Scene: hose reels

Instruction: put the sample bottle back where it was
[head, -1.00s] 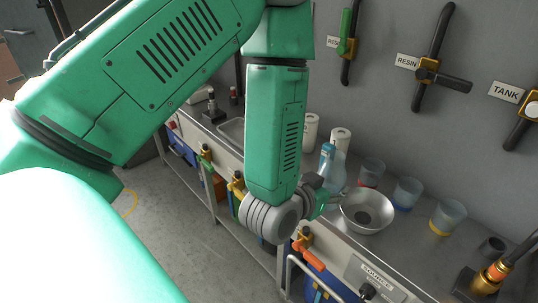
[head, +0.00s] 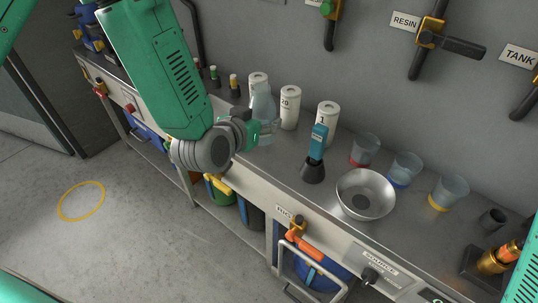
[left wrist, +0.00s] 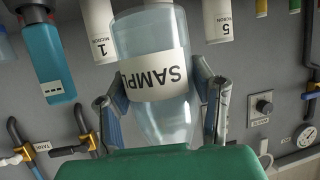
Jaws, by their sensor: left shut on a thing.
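The sample bottle (head: 263,108) is clear and carries a white SAMPLE label. My left gripper (head: 255,134) is shut on it. In the left wrist view the bottle (left wrist: 155,65) stands between the two fingers (left wrist: 163,98), its label upside down in that picture. In the head view the bottle is over the back part of the bench, in front of the white filter canisters. I cannot tell whether its base touches the bench. The right gripper is out of view.
White canisters (head: 290,108) stand along the wall. Small capped vials (head: 234,85) are to the left. Valves (head: 430,35) hang on the wall.

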